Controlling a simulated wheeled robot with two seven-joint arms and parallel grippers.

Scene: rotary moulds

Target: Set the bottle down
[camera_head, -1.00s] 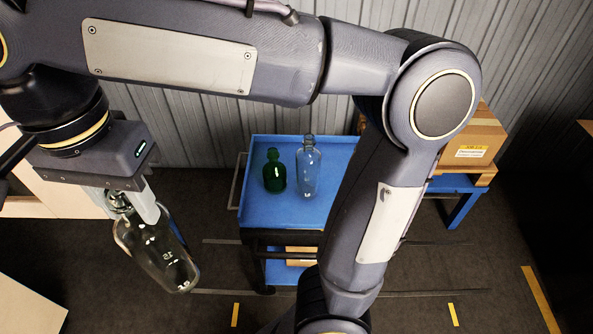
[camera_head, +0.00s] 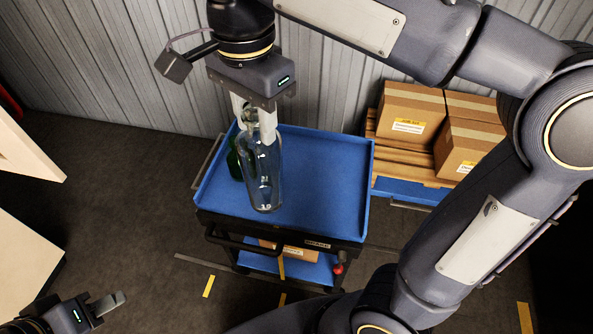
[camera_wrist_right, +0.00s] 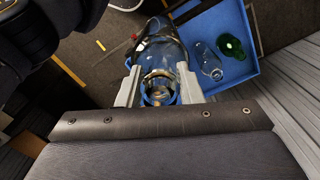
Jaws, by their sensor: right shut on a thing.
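My right gripper (camera_head: 254,120) is shut on the neck of a clear glass bottle (camera_head: 264,180). The bottle hangs nearly upright, base down, in front of the blue cart top (camera_head: 320,190) in the head view. In the right wrist view the bottle (camera_wrist_right: 160,55) lies between the fingers (camera_wrist_right: 160,92), beside the tray's edge, apart from the standing bottles. It looks raised; its exact height cannot be told. A green bottle (camera_head: 234,164) stands on the cart, partly hidden. My left gripper (camera_head: 106,304) is at lower left, away from the cart; its opening is unclear.
In the right wrist view a clear bluish bottle (camera_wrist_right: 207,60) stands beside the green bottle (camera_wrist_right: 231,46) on the tray. The tray's right part is bare. Cardboard boxes (camera_head: 412,112) stand on a pallet behind right. A corrugated wall (camera_head: 110,70) is behind.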

